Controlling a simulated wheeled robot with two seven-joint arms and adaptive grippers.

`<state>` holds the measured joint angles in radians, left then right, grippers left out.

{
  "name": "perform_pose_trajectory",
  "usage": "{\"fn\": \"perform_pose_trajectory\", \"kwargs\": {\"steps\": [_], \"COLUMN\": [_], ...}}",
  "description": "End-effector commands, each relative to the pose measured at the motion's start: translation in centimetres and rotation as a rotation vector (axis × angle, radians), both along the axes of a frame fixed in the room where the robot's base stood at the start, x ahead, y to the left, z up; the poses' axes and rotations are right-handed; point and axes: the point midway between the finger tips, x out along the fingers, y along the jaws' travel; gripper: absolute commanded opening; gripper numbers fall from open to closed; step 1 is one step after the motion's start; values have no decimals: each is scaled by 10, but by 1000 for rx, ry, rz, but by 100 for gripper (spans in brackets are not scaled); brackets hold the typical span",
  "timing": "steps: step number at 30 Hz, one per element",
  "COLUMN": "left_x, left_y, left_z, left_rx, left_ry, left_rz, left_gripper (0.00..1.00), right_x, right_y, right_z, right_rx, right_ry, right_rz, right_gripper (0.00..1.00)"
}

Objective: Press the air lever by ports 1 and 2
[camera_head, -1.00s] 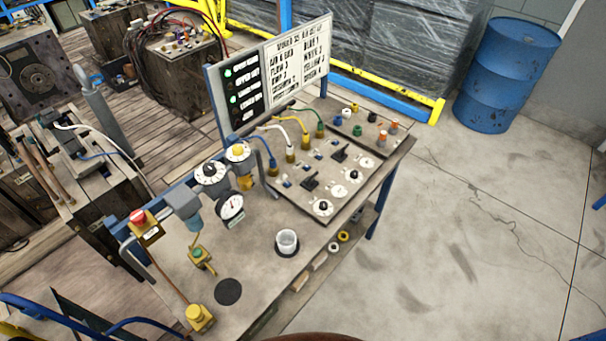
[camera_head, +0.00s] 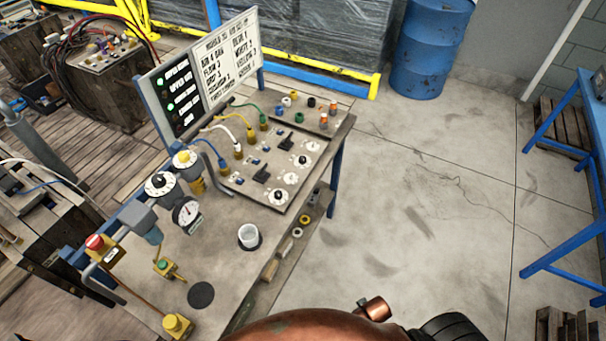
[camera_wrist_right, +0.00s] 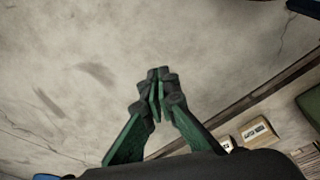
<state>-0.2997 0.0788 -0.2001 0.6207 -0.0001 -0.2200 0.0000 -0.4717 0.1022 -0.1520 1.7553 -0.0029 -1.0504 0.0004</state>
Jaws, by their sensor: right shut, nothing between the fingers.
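The control panel (camera_head: 232,184) lies on the bench in the head view, with dials, hose fittings and small switches. Two black levers stand on it, one nearer (camera_head: 262,173) and one farther back (camera_head: 285,142). Port numbers are too small to read, so I cannot tell which lever is by ports 1 and 2. Blue, white and green hoses run to brass fittings behind the levers. My right gripper (camera_wrist_right: 157,82) is shut and empty in the right wrist view, above the concrete floor and beside a shelf edge, away from both levers. My left gripper is out of view.
A sign board (camera_head: 200,80) stands behind the panel. A white cup (camera_head: 249,236), a gauge (camera_head: 186,213) and a red button box (camera_head: 98,246) are on the bench (camera_head: 225,280). A blue barrel (camera_head: 430,50) stands behind.

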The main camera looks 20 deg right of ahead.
Motion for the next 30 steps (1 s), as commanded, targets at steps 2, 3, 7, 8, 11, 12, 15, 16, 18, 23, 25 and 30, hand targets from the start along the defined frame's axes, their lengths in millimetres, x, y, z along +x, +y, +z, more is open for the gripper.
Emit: {"fn": "perform_pose_trajectory", "kwargs": {"steps": [2,3,7,8,11,12,15,16,18,23,25,30], "left_x": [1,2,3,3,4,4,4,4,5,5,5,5], "left_y": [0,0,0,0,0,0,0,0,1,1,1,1], "left_z": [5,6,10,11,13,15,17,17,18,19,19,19], "left_rx": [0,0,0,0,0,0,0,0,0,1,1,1], "left_ry": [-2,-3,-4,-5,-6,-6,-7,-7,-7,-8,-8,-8], "left_rz": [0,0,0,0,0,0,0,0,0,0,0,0], "left_gripper": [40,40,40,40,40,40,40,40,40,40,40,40], "right_x": [11,15,24,26,37,43,68,76,99,160,191,268], "right_y": [-2,-3,-8,-10,-20,-25,-45,-51,-66,-92,-98,-89], "right_z": [45,63,116,128,168,185,228,239,265,326,357,445], "right_rx": [-3,-6,-21,-27,-64,-86,-179,-211,-294,-521,-643,-1008], "right_ry": [-24,-31,-58,-67,-108,-132,-216,-242,-311,-480,-562,-766], "right_rz": [-7,-9,-9,-6,12,25,84,105,163,334,433,757], "right_gripper": [0,0,0,0,0,0,0,0,0,0,0,0]}}
